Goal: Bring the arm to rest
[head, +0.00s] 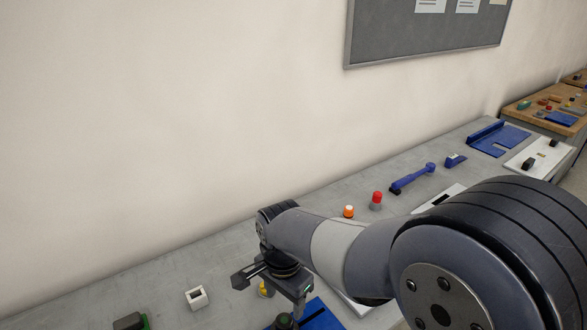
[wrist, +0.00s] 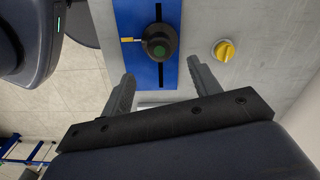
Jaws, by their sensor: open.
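My gripper (head: 272,284) hangs over the grey bench at the bottom middle of the head view, at the end of my bent arm. In the wrist view its two fingers (wrist: 162,84) are spread apart with nothing between them. Beyond the fingertips is a dark round knob with a green top (wrist: 160,49), on a blue plate (wrist: 133,14) with a dark slot. A yellow knob (wrist: 225,50) is on the bench to the right of the plate. The fingers appear apart from both knobs.
On the grey bench (head: 90,298) are a white hollow block (head: 196,299), an orange-topped piece (head: 348,212), a red-topped piece (head: 376,201) and a blue-handled tool (head: 412,179). A wall runs behind. Tiled floor (wrist: 95,82) shows beside the bench.

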